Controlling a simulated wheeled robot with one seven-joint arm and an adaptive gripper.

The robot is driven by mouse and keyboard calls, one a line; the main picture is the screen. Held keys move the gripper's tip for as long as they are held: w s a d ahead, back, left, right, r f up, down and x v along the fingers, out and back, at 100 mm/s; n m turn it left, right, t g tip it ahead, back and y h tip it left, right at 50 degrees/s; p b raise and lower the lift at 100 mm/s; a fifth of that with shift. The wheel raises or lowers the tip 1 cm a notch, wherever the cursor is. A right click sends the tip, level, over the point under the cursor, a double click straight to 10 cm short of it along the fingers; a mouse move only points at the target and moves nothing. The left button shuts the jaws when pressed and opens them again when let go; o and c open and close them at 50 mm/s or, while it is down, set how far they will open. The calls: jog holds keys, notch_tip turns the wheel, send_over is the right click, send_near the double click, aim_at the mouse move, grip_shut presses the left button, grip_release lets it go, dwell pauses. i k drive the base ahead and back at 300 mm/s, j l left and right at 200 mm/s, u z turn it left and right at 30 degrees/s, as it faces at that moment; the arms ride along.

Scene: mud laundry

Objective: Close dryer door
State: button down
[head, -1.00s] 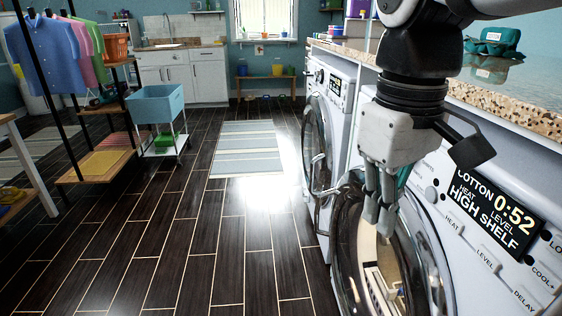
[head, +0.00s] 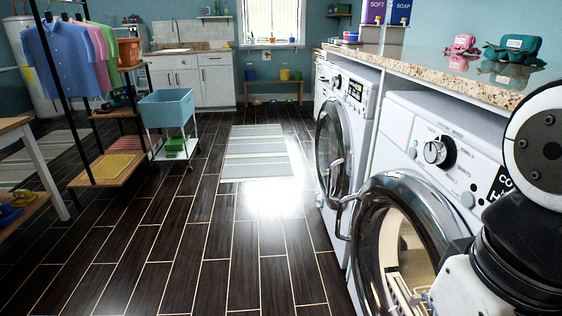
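The near front-loading machine, the dryer (head: 408,128), stands at the right, with a dial and a partly hidden dark display. Its round door (head: 372,200), with a chrome rim and dark glass, stands out from the front, open. A chrome handle (head: 345,208) is on the door's left side. A pale drum interior and a light slatted shelf show low in the opening. My arm is at the lower right and covers part of the dryer front. My gripper is outside the picture, so its fingers and any contact with the door cannot be seen.
A second white machine (head: 352,125) with a round door stands just beyond. A speckled counter (head: 455,78) above holds pink and teal items. The dark plank floor left of the door is clear up to the striped rug (head: 258,150). A blue tub cart (head: 168,112) and clothes rack stand left.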

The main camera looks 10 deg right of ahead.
aim_at(434, 221)
jog(key=i+j, duration=0.25)
jog(key=j, duration=0.15)
jog(key=i+j+z, duration=0.1)
jog(key=j, duration=0.3)
jog(key=i+j, duration=0.15)
jog(key=i, duration=0.2)
